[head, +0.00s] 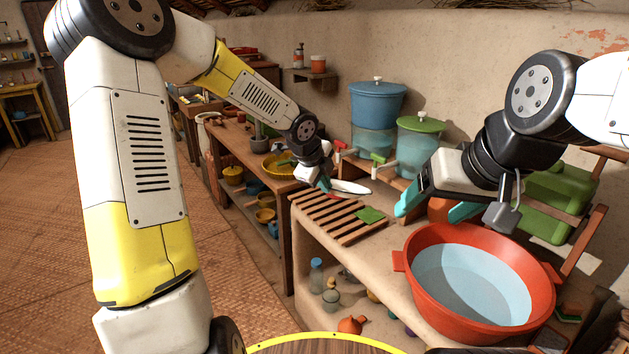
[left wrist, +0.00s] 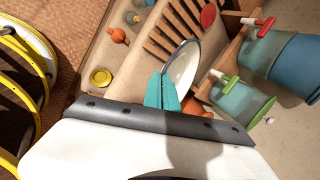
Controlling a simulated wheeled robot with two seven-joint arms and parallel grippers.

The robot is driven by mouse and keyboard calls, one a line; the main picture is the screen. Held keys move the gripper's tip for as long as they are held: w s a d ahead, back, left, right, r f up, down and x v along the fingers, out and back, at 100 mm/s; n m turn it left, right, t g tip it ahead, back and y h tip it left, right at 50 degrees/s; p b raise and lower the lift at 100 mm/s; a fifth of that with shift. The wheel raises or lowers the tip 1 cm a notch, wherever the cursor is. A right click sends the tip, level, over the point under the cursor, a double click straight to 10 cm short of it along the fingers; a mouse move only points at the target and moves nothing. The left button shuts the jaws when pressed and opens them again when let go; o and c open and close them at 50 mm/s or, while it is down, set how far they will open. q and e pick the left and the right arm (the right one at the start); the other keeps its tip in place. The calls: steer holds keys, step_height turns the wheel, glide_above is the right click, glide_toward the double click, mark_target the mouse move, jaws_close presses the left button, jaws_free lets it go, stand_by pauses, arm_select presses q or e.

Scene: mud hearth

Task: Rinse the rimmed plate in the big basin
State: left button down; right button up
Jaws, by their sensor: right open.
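The rimmed plate (head: 352,187) is white; its dark rim shows in the left wrist view (left wrist: 182,68). It is beside the slatted rack, in front of the water dispensers. My left gripper (head: 325,184) is at the plate's near edge; its teal fingers (left wrist: 162,90) are close together with the plate's rim between them. The big basin (head: 408,285) is red-orange and holds pale blue water, at the front right of the counter. My right gripper (head: 432,208) is open and empty above the basin's back left side.
Blue (head: 376,105) and green-lidded (head: 418,145) dispensers stand behind. Shelves below hold small jars.

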arm_select(q)
steer(key=s+d+m+g, duration=0.2)
steer(key=d+m, duration=0.1)
steer(key=d, duration=1.5)
steer(key=s+d+m+g, duration=0.1)
steer(key=s+d, duration=0.4)
steer(key=d, duration=0.4)
steer(key=s+d+m, duration=0.1)
steer(key=s+d, duration=0.5)
steer(key=d, duration=0.2)
step_height(320, 180, down, 19)
steer(key=shift+w+r, duration=0.1)
step_height(320, 180, up, 18)
stand_by(1.2)
